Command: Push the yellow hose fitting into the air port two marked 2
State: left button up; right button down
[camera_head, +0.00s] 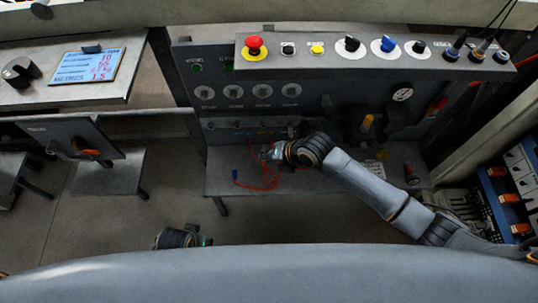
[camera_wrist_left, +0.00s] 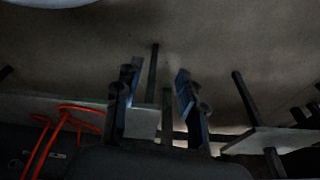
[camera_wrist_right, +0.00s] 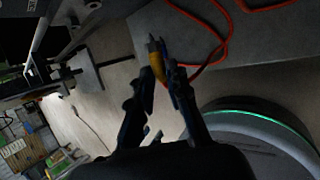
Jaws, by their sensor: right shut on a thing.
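My right gripper (camera_head: 268,153) is in front of the lower panel in the head view. In the right wrist view, my right gripper (camera_wrist_right: 162,78) is shut on the yellow hose fitting (camera_wrist_right: 157,64), whose metal tip points away from the fingers. The low dark panel (camera_head: 240,130) behind the gripper carries small ports. Their numbers are too small to read, so I cannot tell which is air port two. The fitting looks apart from any port. My left gripper (camera_wrist_left: 158,92) is open and empty in the left wrist view.
A red hose (camera_head: 262,182) lies looped on the grey bench (camera_head: 330,180); it also shows in the right wrist view (camera_wrist_right: 205,22). A red emergency button (camera_head: 254,45) and several knobs sit on the upper console.

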pick_arm(q)
notch_tip(320, 180, up, 11)
jog(key=w+b, duration=0.1)
jog(key=b, duration=0.2)
jog(key=shift+r+t, duration=0.2)
jog(key=shift+t, duration=0.1)
pick_arm(e)
jog(key=w, duration=0.6)
dwell(0.3)
pick_arm(q)
jog(key=shift+f, duration=0.5)
jog(key=shift+w+r, duration=0.1)
jog(key=shift+r, duration=0.1)
